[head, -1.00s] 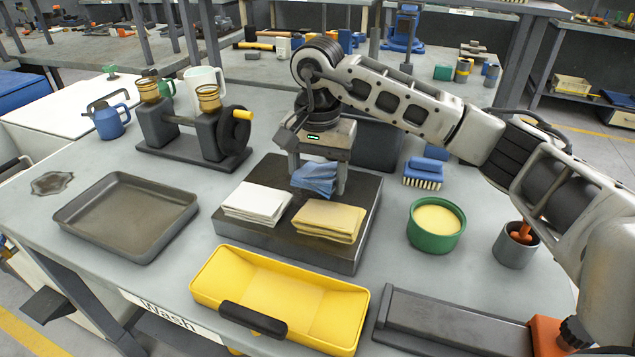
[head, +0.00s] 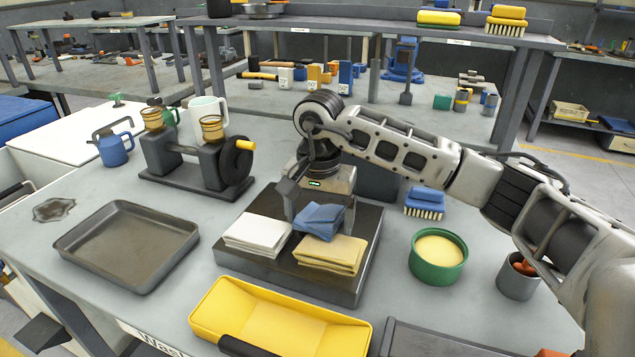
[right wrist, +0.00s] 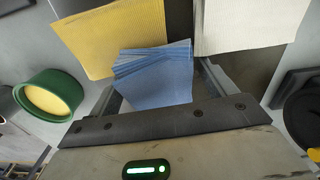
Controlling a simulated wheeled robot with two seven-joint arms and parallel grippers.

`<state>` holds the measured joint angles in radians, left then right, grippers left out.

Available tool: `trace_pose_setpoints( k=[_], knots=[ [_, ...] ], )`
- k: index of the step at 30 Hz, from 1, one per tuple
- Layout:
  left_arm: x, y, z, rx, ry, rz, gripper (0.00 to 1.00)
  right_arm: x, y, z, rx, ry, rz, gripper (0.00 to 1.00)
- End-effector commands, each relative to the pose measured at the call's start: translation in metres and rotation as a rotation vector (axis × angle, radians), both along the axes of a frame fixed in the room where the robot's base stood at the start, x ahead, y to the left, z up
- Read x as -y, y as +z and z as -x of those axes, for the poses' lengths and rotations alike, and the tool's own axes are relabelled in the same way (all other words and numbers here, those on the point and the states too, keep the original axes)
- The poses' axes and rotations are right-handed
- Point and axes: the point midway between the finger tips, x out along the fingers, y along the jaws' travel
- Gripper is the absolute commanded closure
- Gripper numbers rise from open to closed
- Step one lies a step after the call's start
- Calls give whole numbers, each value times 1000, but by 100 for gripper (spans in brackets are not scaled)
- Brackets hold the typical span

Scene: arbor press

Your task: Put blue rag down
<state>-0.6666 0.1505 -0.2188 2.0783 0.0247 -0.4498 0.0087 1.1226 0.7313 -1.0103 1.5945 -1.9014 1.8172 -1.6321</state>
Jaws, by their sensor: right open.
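The blue rag (head: 320,219) is a folded cloth on the dark slab (head: 345,288), beside the white rag (head: 257,233) and just behind the yellow rag (head: 330,253). Its front edge appears to meet or overlap the yellow rag's back edge. My right gripper (head: 319,214) is low over the slab, open, with its fingers on either side of the blue rag. In the right wrist view the blue rag (right wrist: 155,76) lies between the spread fingers, with the yellow rag (right wrist: 110,35) and white rag (right wrist: 245,25) beyond. My left gripper is not in view.
A yellow tray (head: 280,312) stands in front of the slab and a grey pan (head: 128,245) to its left. A green bowl (head: 438,257), a blue brush (head: 425,203) and a grey cup (head: 517,277) are at right. A twin-post fixture (head: 195,160) stands behind left.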

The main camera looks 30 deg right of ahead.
Motion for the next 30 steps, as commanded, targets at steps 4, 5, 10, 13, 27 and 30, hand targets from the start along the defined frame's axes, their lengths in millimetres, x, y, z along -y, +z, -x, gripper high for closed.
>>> trace_pose_setpoints(
  k=[4,5,10,13,27,30],
  knots=[
    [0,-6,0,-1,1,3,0,0,26,-2,8,1,0,17],
    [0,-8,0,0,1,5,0,-2,32,-4,10,1,0,17],
    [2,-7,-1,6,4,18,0,-4,76,-7,8,1,0,17],
    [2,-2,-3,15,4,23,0,-4,101,-7,8,-1,1,17],
    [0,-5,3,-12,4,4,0,-4,159,-7,3,1,0,17],
    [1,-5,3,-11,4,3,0,-4,159,-7,3,1,0,17]
  ],
)
